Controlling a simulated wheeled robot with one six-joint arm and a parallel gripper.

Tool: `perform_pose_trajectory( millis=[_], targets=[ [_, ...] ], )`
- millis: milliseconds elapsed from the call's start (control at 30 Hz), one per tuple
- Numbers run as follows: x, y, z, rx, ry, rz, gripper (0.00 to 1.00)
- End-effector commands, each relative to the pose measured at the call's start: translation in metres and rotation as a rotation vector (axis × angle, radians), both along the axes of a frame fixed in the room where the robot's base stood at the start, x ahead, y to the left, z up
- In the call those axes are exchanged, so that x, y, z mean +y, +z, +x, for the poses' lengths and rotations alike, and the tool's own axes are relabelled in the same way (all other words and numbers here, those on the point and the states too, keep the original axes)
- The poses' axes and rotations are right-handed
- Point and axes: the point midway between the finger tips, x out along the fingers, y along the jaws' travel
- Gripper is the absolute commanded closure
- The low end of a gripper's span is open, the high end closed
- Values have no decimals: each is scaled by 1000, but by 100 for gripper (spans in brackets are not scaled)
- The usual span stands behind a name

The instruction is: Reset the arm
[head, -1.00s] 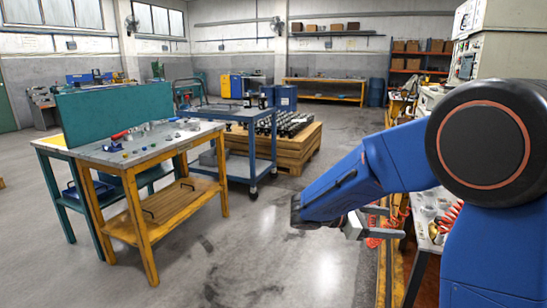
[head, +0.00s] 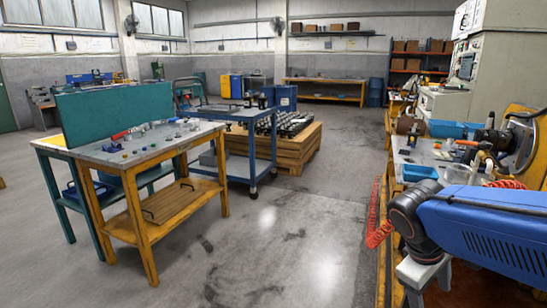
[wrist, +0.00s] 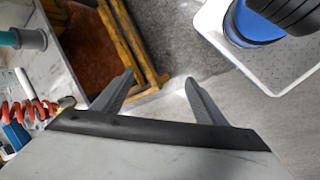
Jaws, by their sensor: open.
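My gripper (wrist: 160,80) shows in the wrist view as two grey fingers spread well apart, with nothing between them. Floor and part of a yellow frame lie beyond the fingertips. In the head view, my blue arm comes in from the right edge and bends down at a black wrist joint. The grey gripper (head: 425,273) hangs below that joint, at the near end of the right-hand workbench. Its lower part is cut off or hard to make out there.
A yellow-legged table (head: 150,150) and blue cart (head: 262,150) stand left. The middle floor is clear.

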Motion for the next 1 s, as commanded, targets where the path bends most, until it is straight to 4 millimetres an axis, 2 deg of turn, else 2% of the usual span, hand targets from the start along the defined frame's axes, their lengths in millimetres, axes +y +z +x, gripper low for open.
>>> perform_pose_trajectory(
  millis=[200, 400, 633, 1000],
  targets=[
    [22, -1, -30, -183, -173, 204, 34],
    [43, 1, -47, -332, -317, 376, 34],
    [56, 4, -54, -422, -405, 482, 34],
    [57, 5, -55, -432, -415, 494, 34]
  ],
)
